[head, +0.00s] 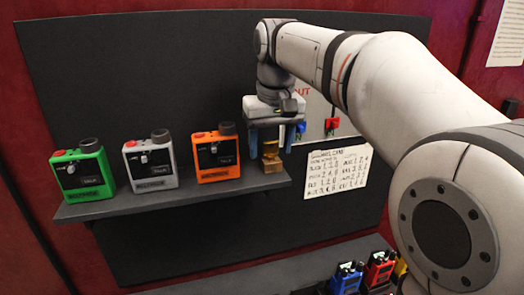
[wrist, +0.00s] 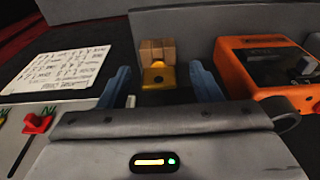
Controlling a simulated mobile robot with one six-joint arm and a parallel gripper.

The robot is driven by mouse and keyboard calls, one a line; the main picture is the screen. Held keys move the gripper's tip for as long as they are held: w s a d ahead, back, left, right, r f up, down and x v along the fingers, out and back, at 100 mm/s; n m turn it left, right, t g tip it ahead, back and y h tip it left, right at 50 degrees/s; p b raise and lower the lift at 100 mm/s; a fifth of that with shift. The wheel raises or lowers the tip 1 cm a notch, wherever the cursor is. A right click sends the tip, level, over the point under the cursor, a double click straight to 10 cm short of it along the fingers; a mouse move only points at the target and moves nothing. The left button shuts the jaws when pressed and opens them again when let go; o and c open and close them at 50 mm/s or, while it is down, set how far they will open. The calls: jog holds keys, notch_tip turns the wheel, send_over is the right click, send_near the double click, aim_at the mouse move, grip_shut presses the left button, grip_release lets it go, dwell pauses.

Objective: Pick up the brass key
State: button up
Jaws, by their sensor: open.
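The brass key (wrist: 158,78) shows in the wrist view as a yellow plate with a round hole, at a small wooden block (wrist: 157,50). In the head view the key (head: 270,148) is small and partly hidden by my gripper, above the block (head: 272,166) at the shelf's right end. My gripper (head: 270,142) points down over it with its blue fingers open. In the wrist view one finger of my gripper (wrist: 160,72) is on each side of the key, with gaps showing. It does not hold the key.
An orange device (head: 216,158) stands on the shelf (head: 160,210) close to my gripper, with grey (head: 150,166) and green (head: 82,176) devices farther left. A written white card (head: 336,172) and a red switch (head: 332,123) are on the panel at right. More small devices (head: 380,268) sit below.

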jog(key=c, duration=1.1)
jog(key=shift+o, duration=0.2)
